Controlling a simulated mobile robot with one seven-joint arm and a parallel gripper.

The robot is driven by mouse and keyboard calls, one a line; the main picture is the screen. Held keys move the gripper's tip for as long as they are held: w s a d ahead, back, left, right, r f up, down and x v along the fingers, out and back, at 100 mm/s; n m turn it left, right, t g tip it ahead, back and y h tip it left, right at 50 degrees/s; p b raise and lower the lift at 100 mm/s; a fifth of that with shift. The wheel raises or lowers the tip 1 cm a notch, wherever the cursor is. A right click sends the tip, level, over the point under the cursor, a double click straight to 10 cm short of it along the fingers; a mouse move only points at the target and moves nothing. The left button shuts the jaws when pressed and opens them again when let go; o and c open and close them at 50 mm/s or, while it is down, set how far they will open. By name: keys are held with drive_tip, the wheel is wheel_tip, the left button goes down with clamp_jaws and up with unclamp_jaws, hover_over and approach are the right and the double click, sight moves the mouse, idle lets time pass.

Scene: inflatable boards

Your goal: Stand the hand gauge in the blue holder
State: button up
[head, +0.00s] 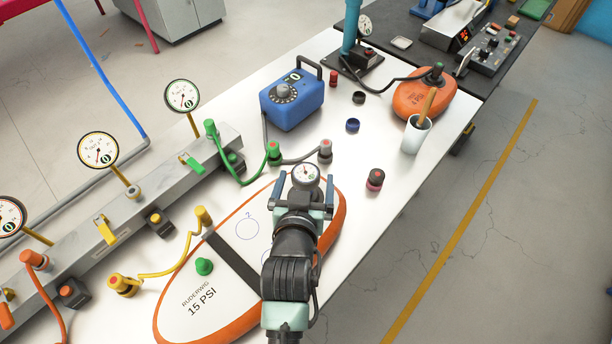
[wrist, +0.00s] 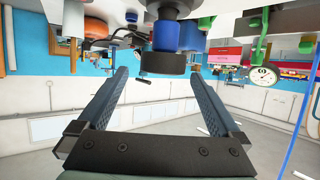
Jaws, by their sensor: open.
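The hand gauge (head: 306,174) has a round white dial facing up and stands at the far end of the white-and-orange board. My gripper (head: 304,188) reaches it with a finger on each side. In the wrist view, which is upside down, a dark head (wrist: 165,64) on a blue body, apparently the gauge, lies between and just beyond the open fingers (wrist: 162,82). A gap shows on both sides. What its foot rests on is hidden. A small round dark-blue holder (head: 353,125) stands on the white table beyond and to the right of the gauge.
A black holder (head: 359,97) stands behind the blue one. A blue dial box (head: 292,100) is to its left, and a white cup (head: 416,134) to its right. A red-and-black piece (head: 375,180) stands near the table's right edge. Hoses and fittings line the left.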

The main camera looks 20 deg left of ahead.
sight(307, 166)
drive_tip(key=shift+p+x, duration=0.5)
drive_tip(key=shift+x, duration=2.75)
drive_tip(key=shift+s+a, duration=0.1)
drive_tip(key=shift+a, duration=0.05)
drive_tip(key=c, duration=1.5)
